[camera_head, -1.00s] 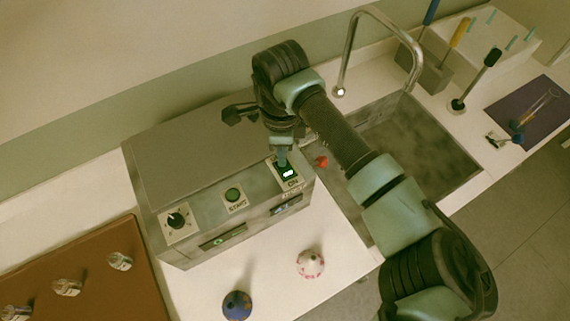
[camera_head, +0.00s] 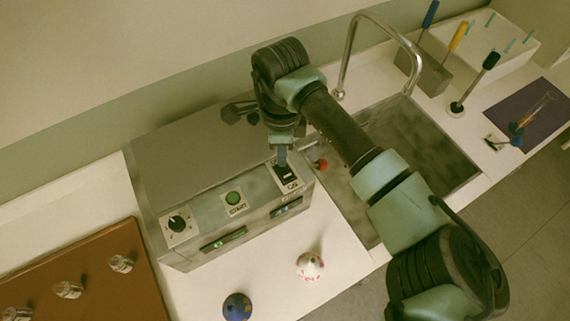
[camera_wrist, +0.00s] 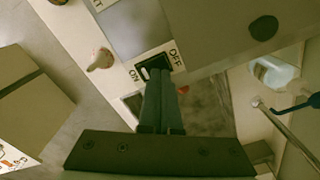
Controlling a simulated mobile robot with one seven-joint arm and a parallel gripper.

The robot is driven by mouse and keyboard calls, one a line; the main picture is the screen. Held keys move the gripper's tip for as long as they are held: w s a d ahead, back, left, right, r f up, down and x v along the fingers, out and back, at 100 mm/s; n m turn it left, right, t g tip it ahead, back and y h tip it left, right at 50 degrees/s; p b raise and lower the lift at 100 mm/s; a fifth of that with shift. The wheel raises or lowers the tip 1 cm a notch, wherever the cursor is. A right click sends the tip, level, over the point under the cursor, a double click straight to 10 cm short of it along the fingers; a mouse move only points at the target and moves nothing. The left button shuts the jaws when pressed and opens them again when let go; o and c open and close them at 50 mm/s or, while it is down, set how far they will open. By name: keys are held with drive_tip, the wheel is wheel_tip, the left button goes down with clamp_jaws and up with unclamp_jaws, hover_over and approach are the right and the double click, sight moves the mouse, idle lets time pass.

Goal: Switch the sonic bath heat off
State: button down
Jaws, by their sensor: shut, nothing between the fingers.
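The sonic bath (camera_head: 185,135) is a grey box on the counter beside the sink. Its heat switch (camera_head: 289,174) is a rocker at the right end of the sloped panel, and it looks dark. The switch also shows in the wrist view (camera_wrist: 147,65), between the labels ON and OFF. My gripper (camera_head: 283,164) is shut and empty, pointing down at the switch. Its fingertips (camera_wrist: 160,72) are over or touching the rocker, at the OFF side, and hide part of it. I cannot tell whether they touch.
A green START button (camera_head: 233,198) and a round dial (camera_head: 177,223) sit left on the same panel. A red knob (camera_head: 321,164) is at the bath's right side. A white cone (camera_head: 310,266) and a blue one (camera_head: 237,306) stand in front. The sink (camera_head: 425,150) lies right.

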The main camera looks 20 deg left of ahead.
drive_tip(key=shift+r+p, duration=1.05)
drive_tip(key=shift+r, duration=1.35)
drive_tip(key=shift+a, duration=0.1)
